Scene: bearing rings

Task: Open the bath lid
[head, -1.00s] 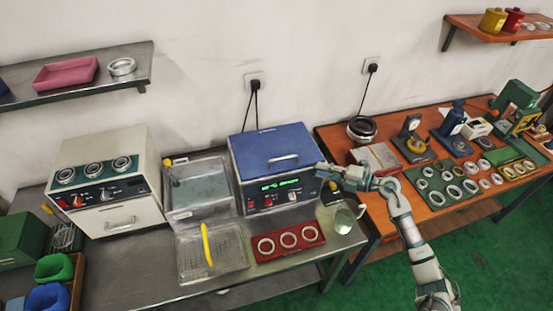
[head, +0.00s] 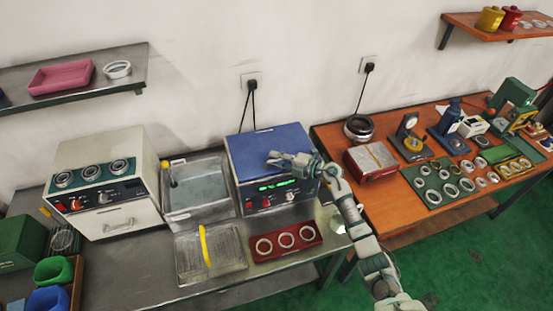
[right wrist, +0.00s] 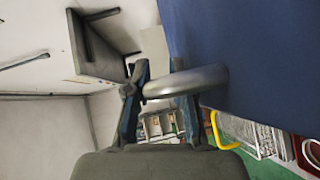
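The bath is a box with a blue lid (head: 262,146) and a lit green display, standing on the steel bench. The lid is down. My right gripper (head: 274,158) is over the lid's front part and covers the handle in the head view. In the right wrist view the grey handle (right wrist: 200,78) stands out from the blue lid (right wrist: 245,50) and crosses at the fingertips. The two fingers of my right gripper (right wrist: 160,98) are apart; I see no firm hold on the handle. My left gripper is not in view.
A clear tank (head: 195,190) stands left of the bath. A wire basket with a yellow handle (head: 204,245) and a red tray of rings (head: 286,243) lie in front. An orange table (head: 400,190) with tools and rings stands right.

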